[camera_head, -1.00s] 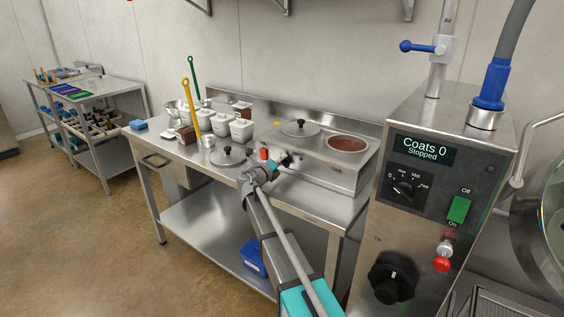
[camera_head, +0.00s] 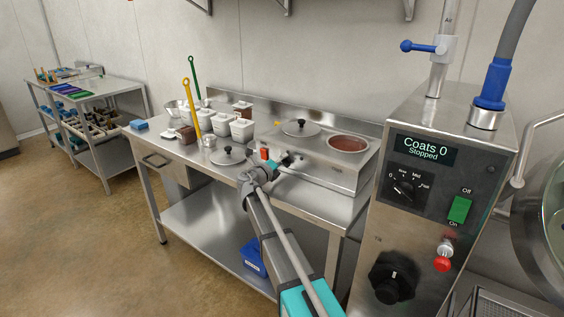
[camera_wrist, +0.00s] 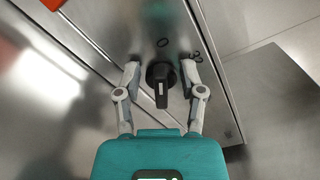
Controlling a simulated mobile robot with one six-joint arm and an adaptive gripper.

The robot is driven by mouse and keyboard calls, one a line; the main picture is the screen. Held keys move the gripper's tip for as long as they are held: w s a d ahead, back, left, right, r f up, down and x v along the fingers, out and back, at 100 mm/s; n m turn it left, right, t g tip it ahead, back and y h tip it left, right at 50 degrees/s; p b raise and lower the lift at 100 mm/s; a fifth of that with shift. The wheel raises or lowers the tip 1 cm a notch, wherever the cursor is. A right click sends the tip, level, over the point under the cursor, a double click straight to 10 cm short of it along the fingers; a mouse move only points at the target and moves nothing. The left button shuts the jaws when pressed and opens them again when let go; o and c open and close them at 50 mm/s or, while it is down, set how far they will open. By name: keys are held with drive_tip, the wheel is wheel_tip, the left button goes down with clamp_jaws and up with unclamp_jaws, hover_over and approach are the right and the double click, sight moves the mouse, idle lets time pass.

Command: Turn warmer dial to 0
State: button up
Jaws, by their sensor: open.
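The warmer dial (camera_wrist: 161,82) is a black knob on the steel front of the warmer. In the wrist view its pointer bar with a pale line points down the picture, toward my gripper's palm. A "0" mark shows above it and another numeral to its upper right. My gripper (camera_wrist: 161,70) is open, with one finger on each side of the dial; I cannot tell if either finger touches it. In the head view my gripper (camera_head: 280,164) is at the warmer's front (camera_head: 315,172), and the arm mostly hides the dial.
The warmer holds a brown-filled pan (camera_head: 348,144) and a lidded pan (camera_head: 300,128). A loose lid (camera_head: 228,155) lies on the steel table left of my gripper. White containers (camera_head: 222,124) stand behind it. A control cabinet (camera_head: 420,220) stands close on the right.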

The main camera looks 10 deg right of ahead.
drive_tip(key=v, duration=1.2)
idle(0.4)
